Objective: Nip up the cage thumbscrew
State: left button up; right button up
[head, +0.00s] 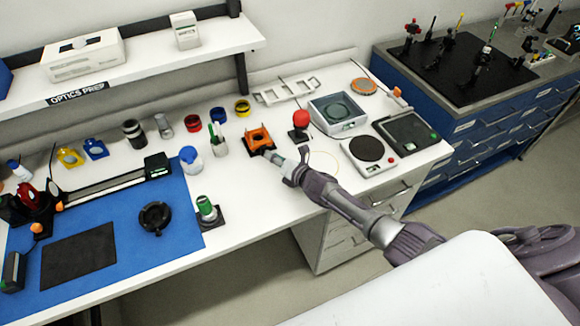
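An orange square frame, which looks like the cage (254,139), stands on a dark base on the white bench. I cannot make out its thumbscrew at this size. My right gripper (273,156) reaches in from the lower right, with its tip at the front right side of the orange frame. I cannot tell whether it touches the frame, or whether its fingers are open or shut. My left gripper is not in view.
A red-topped post (301,119) stands just right of the frame, with a round black-topped device (366,149) beyond. A green-topped post (206,208) is on the blue mat's edge (182,238).

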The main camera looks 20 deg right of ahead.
jog(key=v, duration=1)
